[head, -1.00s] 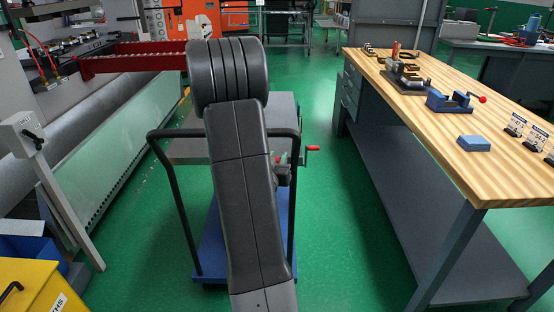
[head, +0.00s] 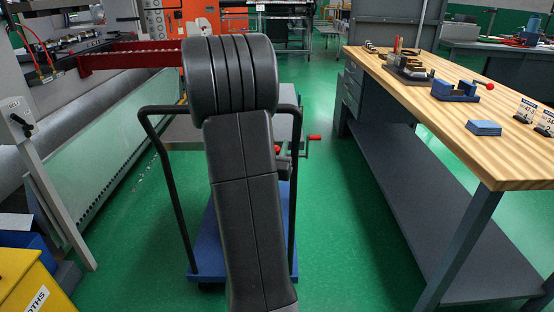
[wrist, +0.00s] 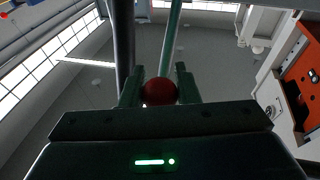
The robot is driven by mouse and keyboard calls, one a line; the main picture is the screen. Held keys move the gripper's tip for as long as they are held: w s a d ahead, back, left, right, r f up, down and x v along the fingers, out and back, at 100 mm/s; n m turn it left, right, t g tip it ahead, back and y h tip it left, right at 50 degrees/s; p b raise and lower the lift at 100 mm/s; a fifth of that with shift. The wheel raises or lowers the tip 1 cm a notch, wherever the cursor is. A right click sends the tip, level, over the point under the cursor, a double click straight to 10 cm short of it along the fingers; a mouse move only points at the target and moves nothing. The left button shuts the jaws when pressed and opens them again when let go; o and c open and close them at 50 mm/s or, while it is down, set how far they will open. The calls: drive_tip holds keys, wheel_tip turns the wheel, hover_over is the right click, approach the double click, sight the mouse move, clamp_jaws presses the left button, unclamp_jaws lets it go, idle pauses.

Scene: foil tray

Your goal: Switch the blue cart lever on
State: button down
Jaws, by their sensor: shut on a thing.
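The blue cart (head: 205,257) stands ahead with a blue deck, black side handles and a grey top. My dark arm covers much of it. My gripper is hidden behind the arm in the head view. In the wrist view my gripper (wrist: 159,90) has its two fingers shut on a round red knob (wrist: 159,92), likely the lever's. The lever's shaft and position cannot be made out. At the cart's right side, a red-handled crank (head: 314,138) sticks out, with a small red spot (head: 277,150) beside my arm.
A machine with a glass guard (head: 110,160) is at left, and a yellow bin (head: 25,280) at lower left. Green floor is free between cart and bench.

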drive_tip(key=shift+s+f+m+t+h+b, duration=0.2)
drive_tip(key=shift+s+f+t+b, duration=0.25)
drive_tip(key=shift+b, duration=1.1)
drive_tip(key=shift+s+f+m+t+h+b, duration=0.15)
drive_tip(key=shift+f+t+b, duration=0.35)
drive_tip(key=shift+b, duration=1)
drive_tip(key=b, duration=0.1)
drive_tip(key=f+b, duration=0.1)
drive_tip(key=b, duration=0.1)
drive_tip(key=shift+s+f, duration=0.3)
drive_tip(key=shift+f, duration=0.1)
drive_tip(key=c, duration=1.4)
unclamp_jaws()
drive_tip(key=shift+s, duration=0.1)
drive_tip(key=v, duration=1.3)
drive_tip(key=shift+s+a, duration=0.15)
drive_tip(key=shift+s, duration=0.25)
